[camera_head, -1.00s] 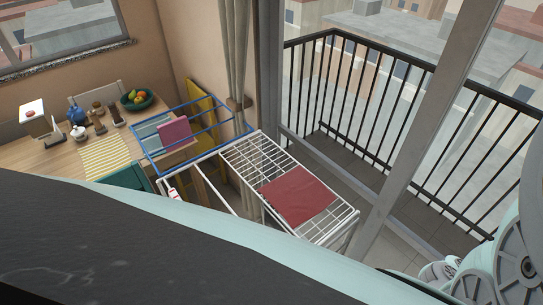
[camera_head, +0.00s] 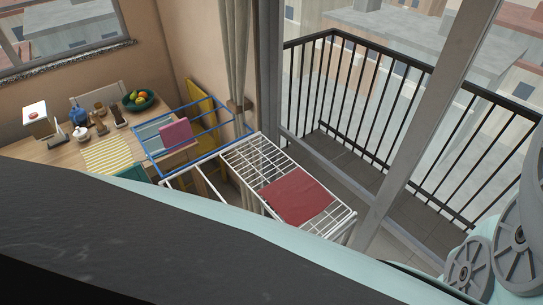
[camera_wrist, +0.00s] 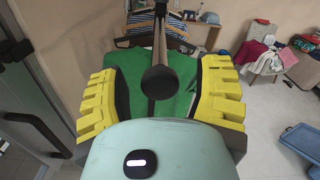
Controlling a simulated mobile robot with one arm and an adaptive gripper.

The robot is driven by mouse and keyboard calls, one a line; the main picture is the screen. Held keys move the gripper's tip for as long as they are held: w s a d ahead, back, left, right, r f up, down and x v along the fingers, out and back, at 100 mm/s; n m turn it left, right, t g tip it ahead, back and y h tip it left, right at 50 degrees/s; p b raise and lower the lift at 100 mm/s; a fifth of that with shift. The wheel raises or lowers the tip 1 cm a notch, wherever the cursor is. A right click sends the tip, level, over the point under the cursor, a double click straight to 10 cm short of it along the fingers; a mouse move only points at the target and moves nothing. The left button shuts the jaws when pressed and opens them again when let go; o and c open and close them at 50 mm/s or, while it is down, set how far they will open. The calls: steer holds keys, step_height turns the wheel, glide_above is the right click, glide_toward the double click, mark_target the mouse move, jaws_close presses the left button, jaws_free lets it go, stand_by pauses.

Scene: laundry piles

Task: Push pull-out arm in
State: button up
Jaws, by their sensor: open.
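In the wrist view, a dark rod (camera_wrist: 160,45) with a round end (camera_wrist: 159,83) points towards the camera; it looks like the pull-out arm. My gripper (camera_wrist: 158,100) is open, with a yellow ridged finger on each side of the rod end. Neither finger visibly touches the rod. Green material (camera_wrist: 125,85) lies behind the rod, between the fingers. How far the rod sticks out cannot be told. My gripper and the rod do not show in the head view.
In the wrist view, a blue bin (camera_wrist: 304,141) is on the floor at right and clothes (camera_wrist: 258,50) are piled behind. The head view shows a white drying rack (camera_head: 254,166) with a red cloth (camera_head: 297,196), a table (camera_head: 70,148) and a balcony railing (camera_head: 395,100).

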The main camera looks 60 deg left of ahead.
steer(key=shift+o, duration=0.2)
jaws_close()
stand_by(0.5)
